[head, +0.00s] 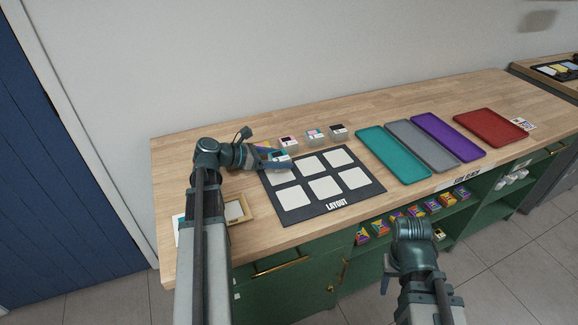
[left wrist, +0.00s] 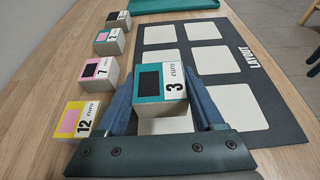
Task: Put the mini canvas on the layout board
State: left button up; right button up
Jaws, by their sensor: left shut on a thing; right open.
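My left gripper (head: 270,158) is shut on a small white block with a teal-and-dark picture and a "3 euro" label, which I take as the mini canvas (head: 281,155). It shows upright between the blue fingers in the left wrist view (left wrist: 162,80). It is over the back left cell of the dark layout board (head: 298,211), which has several white cells; I cannot tell whether it touches. The other cells are empty, as the left wrist view of the board (left wrist: 265,85) also shows. My right gripper (head: 387,276) is open in front of the counter, partly hidden by its arm.
Priced blocks stand in a row behind the board: pink (head: 289,143), teal (head: 315,136), dark (head: 338,131), and a yellow "12 euro" block (left wrist: 78,121) near my left fingers. Teal (head: 393,155), grey, purple and red trays lie right. A wooden frame (head: 248,207) lies left.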

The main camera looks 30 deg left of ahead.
aim_at(280, 174)
pick_arm(q)
jog(key=shift+s, duration=0.15)
jog(key=shift+a+f+b, duration=0.1)
jog(key=shift+f+b, duration=0.2)
jog(key=shift+b, duration=0.05)
jog(key=shift+f+b, duration=1.4)
jog(key=shift+f, duration=0.2)
jog(key=o, duration=1.3)
jog(key=shift+o, duration=0.2)
jog(key=shift+r, duration=0.1)
